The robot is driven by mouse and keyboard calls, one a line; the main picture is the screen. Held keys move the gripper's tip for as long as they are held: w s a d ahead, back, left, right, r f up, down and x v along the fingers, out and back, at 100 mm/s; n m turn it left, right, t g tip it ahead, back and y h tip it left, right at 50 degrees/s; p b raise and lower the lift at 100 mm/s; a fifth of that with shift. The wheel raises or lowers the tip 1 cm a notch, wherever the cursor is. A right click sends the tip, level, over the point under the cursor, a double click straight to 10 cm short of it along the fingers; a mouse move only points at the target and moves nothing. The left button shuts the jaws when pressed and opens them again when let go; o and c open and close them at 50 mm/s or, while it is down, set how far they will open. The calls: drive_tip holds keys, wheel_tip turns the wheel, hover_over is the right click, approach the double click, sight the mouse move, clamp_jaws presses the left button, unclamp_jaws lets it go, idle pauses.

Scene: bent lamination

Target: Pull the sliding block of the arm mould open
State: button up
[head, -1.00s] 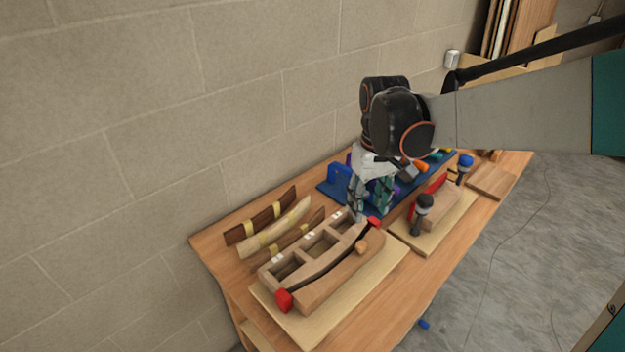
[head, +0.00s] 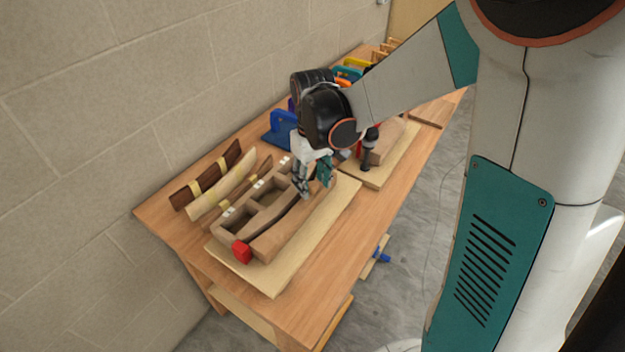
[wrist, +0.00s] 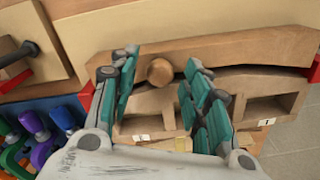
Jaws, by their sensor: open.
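The arm mould lies on a pale baseboard (head: 275,280) on the bench. Its sliding block (head: 277,238) is a curved wooden piece at the right, against the fixed half (head: 238,218) with square pockets; a dark curved line runs between them. In the wrist view the sliding block (wrist: 235,52) crosses the top, with its round wooden knob (wrist: 160,71). My gripper (head: 318,185) is over the far part of the mould. Its fingers (wrist: 161,64) are open, one on each side of the knob, with gaps visible. The knob is hidden in the head view.
A red end piece (head: 241,252) sits at the mould's near end. Bent wood strips (head: 222,186) lie beside the wall. A second mould with a dark-handled clamp (head: 370,150) and blue tools (head: 283,128) stand beyond my gripper. The bench's right front (head: 320,270) is clear.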

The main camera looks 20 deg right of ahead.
clamp_jaws()
drive_tip(key=shift+s+d, duration=0.5)
drive_tip(key=shift+s, duration=0.25)
drive_tip(key=shift+s+d, duration=0.5)
drive_tip(key=shift+s, duration=0.2)
unclamp_jaws()
drive_tip(key=shift+r, duration=0.15)
wheel_tip(320, 180, up, 12)
